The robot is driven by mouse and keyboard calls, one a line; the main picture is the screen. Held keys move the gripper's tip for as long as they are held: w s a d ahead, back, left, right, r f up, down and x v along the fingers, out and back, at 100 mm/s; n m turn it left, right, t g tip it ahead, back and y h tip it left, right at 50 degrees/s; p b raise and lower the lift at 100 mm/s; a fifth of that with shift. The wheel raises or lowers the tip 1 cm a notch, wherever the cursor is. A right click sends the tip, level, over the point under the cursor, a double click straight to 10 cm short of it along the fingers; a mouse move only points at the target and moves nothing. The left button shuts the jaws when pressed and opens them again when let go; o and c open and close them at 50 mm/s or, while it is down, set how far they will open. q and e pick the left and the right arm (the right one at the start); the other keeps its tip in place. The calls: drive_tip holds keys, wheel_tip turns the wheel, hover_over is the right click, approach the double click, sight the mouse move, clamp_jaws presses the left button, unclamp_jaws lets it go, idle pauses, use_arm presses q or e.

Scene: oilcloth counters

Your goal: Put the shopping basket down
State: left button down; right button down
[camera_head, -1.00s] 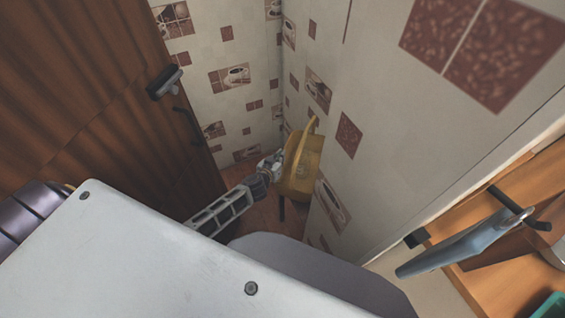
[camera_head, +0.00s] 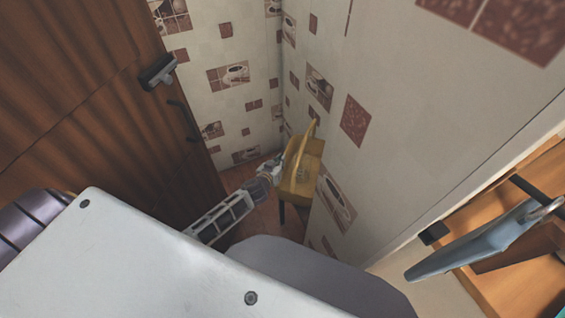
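A yellow shopping basket (camera_head: 301,180) with a raised handle hangs near the tiled wall, above the reddish floor. My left arm reaches in from the lower left, and its gripper (camera_head: 279,163) meets the basket's left side near the handle. The fingers are small and partly hidden by the basket, so their grip cannot be made out clearly. Dark leg-like parts show below the basket. My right gripper is not in view.
A brown wooden door (camera_head: 90,90) with a dark handle stands at the left. The patterned wall (camera_head: 400,130) runs close along the right. A blue-grey board (camera_head: 470,240) hangs by a wooden shelf at lower right. A little floor (camera_head: 258,222) shows between.

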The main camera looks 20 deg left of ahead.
use_arm(q)
drive_tip(key=shift+w+r, duration=0.1)
drive_tip(key=shift+r, duration=0.05)
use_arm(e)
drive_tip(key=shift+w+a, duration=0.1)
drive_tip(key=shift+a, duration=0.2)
use_arm(q)
drive_tip(key=shift+f, duration=0.2)
drive_tip(key=c, duration=1.6)
unclamp_jaws()
drive_tip(key=shift+f, duration=0.1)
drive_tip(key=shift+c, duration=0.2)
drive_tip(key=shift+r, duration=0.2)
